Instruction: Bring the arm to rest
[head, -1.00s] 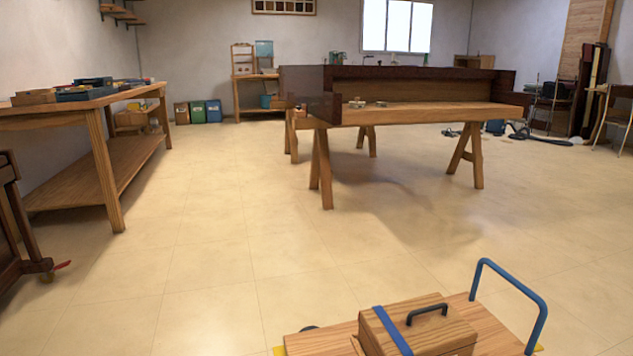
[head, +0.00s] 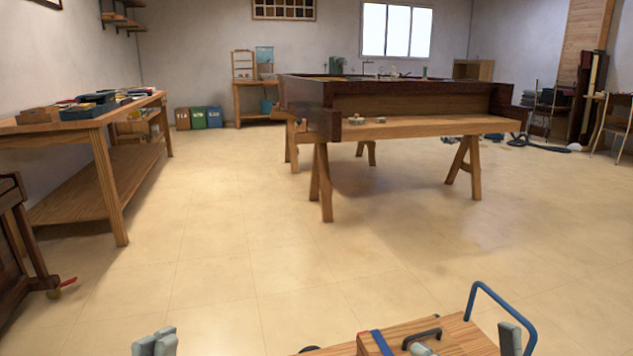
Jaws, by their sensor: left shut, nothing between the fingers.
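My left gripper (head: 155,343) shows at the bottom edge in the head view, left of the middle. Its grey fingertips are together with nothing between them, over bare floor in the picture. Two grey fingertips of my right gripper (head: 466,343) show at the bottom right, well apart, in front of the wooden cart (head: 480,338). Most of both arms lies below the frame. Neither gripper is seen holding anything.
The cart carries a wooden box with a black handle (head: 428,335) and has a blue push bar (head: 500,296). A piano case (head: 410,103) rests on trestles ahead. A workbench (head: 100,125) stands left, dark furniture (head: 15,240) nearer. The middle floor is clear.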

